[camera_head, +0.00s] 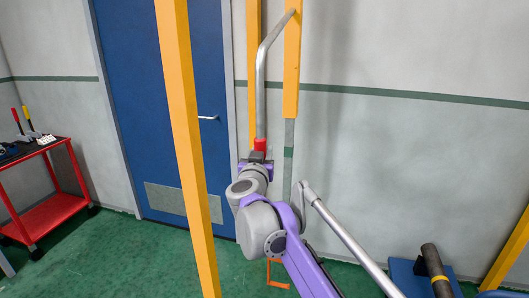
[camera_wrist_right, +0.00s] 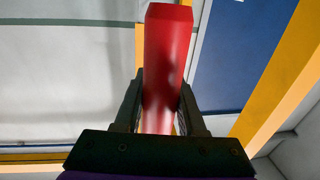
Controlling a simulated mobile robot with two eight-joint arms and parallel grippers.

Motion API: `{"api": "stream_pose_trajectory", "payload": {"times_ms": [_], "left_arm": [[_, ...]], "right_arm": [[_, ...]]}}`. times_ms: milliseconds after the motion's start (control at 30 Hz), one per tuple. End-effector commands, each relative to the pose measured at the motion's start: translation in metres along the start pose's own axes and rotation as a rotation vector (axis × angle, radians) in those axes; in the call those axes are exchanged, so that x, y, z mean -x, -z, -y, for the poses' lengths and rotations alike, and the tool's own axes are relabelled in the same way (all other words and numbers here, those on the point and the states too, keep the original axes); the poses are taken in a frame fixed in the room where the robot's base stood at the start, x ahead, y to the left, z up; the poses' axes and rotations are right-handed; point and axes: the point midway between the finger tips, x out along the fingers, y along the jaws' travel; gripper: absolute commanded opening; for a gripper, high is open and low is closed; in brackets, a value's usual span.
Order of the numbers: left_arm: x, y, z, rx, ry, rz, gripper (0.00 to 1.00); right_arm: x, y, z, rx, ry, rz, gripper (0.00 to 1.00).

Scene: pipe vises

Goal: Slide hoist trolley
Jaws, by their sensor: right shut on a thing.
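A bent grey metal bar (camera_head: 262,85) hangs down from near the top of a yellow post and ends in a red grip (camera_head: 260,145). The red grip also fills the middle of the right wrist view (camera_wrist_right: 166,65). My right gripper (camera_head: 259,156) is below the grip and shut on it, with one dark finger on each side in the right wrist view (camera_wrist_right: 160,105). The trolley body itself cannot be made out in either view. My left gripper is out of view.
A yellow post (camera_head: 185,140) stands left of my right arm, and another (camera_head: 291,60) stands behind the bar. A blue door (camera_head: 130,90) is behind. A red cart (camera_head: 45,185) with tools stands at left. A grey tube (camera_head: 350,240) slopes at lower right, near a dark pipe (camera_head: 436,265).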

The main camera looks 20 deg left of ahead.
Motion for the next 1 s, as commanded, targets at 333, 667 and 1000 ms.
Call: {"api": "stream_pose_trajectory", "payload": {"times_ms": [333,667,1000], "left_arm": [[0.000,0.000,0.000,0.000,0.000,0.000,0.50],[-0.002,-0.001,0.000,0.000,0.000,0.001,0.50],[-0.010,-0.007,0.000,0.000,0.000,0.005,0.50]], "right_arm": [[0.001,0.001,0.002,0.001,0.006,-0.001,0.69],[0.010,0.001,0.002,0.000,0.005,0.000,0.69],[0.072,0.000,0.002,0.000,0.007,-0.001,0.69]]}}
